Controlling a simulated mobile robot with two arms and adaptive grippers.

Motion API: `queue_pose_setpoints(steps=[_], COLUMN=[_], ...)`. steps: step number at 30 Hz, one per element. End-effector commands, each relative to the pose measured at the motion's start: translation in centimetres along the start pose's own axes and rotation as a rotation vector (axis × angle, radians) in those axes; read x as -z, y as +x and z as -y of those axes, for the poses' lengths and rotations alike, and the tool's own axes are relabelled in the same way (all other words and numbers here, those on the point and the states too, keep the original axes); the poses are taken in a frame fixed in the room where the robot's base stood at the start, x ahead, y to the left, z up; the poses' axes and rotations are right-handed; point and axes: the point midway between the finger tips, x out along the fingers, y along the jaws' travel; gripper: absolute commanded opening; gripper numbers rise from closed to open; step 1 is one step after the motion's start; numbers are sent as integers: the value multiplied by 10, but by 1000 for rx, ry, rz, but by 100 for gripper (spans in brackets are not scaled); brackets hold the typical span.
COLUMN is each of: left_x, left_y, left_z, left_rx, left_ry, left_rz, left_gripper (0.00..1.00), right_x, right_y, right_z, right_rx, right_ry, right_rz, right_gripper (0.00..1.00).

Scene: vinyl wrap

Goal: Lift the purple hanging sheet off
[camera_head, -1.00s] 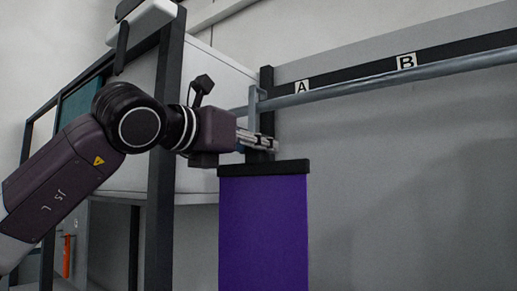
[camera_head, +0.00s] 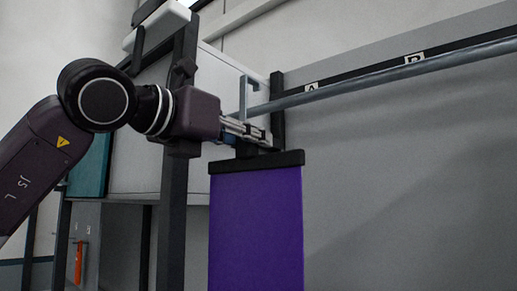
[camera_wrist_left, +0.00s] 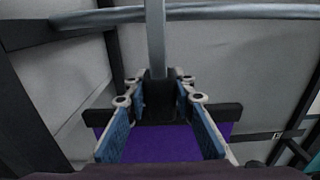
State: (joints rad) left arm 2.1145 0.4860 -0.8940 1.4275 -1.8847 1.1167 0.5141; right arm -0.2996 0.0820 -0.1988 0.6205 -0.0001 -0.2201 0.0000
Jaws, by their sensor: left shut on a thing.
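The purple sheet (camera_head: 255,230) hangs upright below its black top bar (camera_head: 257,161) in the head view; its lower end is cut off. A grey hook (camera_head: 243,97) rises above the bar beside the left end of the rail; I cannot tell if it touches the rail. My left gripper (camera_head: 262,135) is shut on the black hanger block above the bar. In the left wrist view, the fingers (camera_wrist_left: 160,95) close around this block, with the hook (camera_wrist_left: 155,40) rising past the rail and the sheet (camera_wrist_left: 165,145) below. My right gripper is not in view.
The grey rail (camera_head: 400,73) runs along the wall to the right, with labels A (camera_head: 311,87) and B (camera_head: 414,57) above it. A dark post (camera_head: 278,110) stands at its left end. A dark frame upright (camera_head: 174,220) stands behind my left arm.

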Motion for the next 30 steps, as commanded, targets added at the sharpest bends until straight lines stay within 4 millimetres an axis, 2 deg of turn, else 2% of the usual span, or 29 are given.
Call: queue_pose_setpoints(steps=[21,30], left_x=[0,-1], left_y=[-59,-72], left_z=[0,0], left_rx=[0,1], left_ry=[1,1], left_rz=[4,3], left_gripper=[0,0], right_x=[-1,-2], right_y=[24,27], right_z=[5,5], right_rx=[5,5], right_ry=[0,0], right_rz=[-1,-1], right_gripper=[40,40])
